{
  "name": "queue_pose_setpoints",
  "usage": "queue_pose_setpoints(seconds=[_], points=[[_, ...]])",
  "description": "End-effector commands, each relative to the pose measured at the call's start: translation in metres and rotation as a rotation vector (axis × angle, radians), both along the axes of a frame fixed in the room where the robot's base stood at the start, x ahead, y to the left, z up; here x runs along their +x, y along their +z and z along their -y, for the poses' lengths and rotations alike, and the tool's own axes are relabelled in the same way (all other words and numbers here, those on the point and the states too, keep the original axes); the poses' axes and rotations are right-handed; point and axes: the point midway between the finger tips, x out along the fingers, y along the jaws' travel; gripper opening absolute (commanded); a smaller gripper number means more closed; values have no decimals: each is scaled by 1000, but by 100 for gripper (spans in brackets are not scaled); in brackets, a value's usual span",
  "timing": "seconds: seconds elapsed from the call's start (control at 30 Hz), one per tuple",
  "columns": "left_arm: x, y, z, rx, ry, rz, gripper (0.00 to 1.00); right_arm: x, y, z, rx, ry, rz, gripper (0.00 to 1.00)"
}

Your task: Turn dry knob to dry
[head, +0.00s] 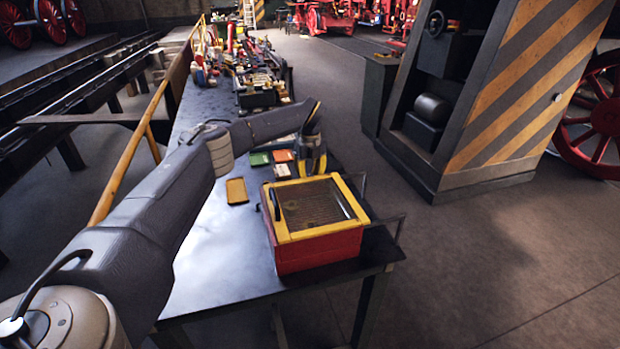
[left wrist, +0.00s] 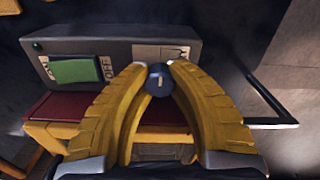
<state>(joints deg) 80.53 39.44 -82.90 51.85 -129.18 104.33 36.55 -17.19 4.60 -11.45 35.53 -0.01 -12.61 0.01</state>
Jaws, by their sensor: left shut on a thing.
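My left gripper (head: 312,165) reaches over the table to the far side of a red box (head: 318,252) with a yellow-framed top. In the left wrist view its yellow fingers (left wrist: 158,70) are shut on a small round dark blue-grey knob (left wrist: 159,83). The knob has a short light mark on its face. It sits at the front of a grey control panel (left wrist: 118,50). A pale label (left wrist: 160,52) behind the knob is partly covered, and its wording cannot be read. The head view does not show the knob.
A green switch (left wrist: 75,70) beside an "OFF" label is on the panel's left. A dark bar handle (left wrist: 270,122) sticks out at right. Small coloured trays (head: 237,191) and many tools crowd the table (head: 215,285) behind the box. A striped pillar (head: 500,110) stands at right.

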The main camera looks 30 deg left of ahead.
Motion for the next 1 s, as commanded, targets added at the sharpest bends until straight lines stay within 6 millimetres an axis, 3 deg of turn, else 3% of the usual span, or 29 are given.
queue_pose_setpoints(seconds=[0.03,0.07,0.33,0.67,1.0], points=[[0,0,0,0,-1,0,0,0,0,0,0,0,0,0],[0,0,0,0,0,0,21,0,0,0,0,0,0,0],[0,0,0,0,0,0,52,0,0,0,0,0,0,0],[0,4,0,-1,1,1,52,0,0,1,-1,0,0,0],[1,54,0,1,0,3,52,0,0,0,0,0,0,0]])
